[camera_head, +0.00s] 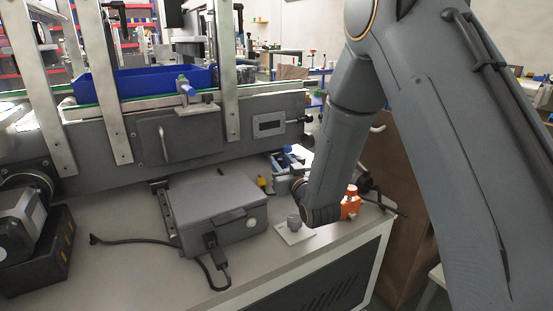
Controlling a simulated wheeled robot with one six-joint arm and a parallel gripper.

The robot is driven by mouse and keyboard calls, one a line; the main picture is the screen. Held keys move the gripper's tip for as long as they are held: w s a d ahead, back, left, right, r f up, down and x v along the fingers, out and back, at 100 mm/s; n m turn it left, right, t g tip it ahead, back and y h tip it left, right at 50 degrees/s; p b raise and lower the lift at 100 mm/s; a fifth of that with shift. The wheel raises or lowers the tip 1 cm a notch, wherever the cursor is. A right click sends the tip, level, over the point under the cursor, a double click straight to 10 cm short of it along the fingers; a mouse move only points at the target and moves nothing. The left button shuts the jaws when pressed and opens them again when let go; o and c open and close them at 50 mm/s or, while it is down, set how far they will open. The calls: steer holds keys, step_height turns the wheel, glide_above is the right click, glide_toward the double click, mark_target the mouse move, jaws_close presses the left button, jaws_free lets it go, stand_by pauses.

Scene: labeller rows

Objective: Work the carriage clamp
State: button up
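I cannot tell for sure which part is the carriage clamp. A blue-handled clamp-like part (186,87) stands on a grey bracket at the front rail of the conveyor, left of centre. Another blue and grey mechanism (287,159) lies low behind the bench, right of centre, partly hidden by my arm. My arm comes down from the upper right and its wrist ends above the right part of the bench, close in the picture to that second mechanism. My gripper's fingers cannot be made out there, so whether it is open, shut or touching anything is hidden.
A grey box (215,208) with a cable sits on the bench (150,270). A small grey knob on a pale plate (295,233) and an orange device (350,203) flank my wrist. Upright metal bars and a blue bin (145,82) stand along the conveyor. The bench front is mostly clear.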

steer(key=shift+b+x, duration=0.35)
steer(key=shift+x, duration=2.25)
jaws_close()
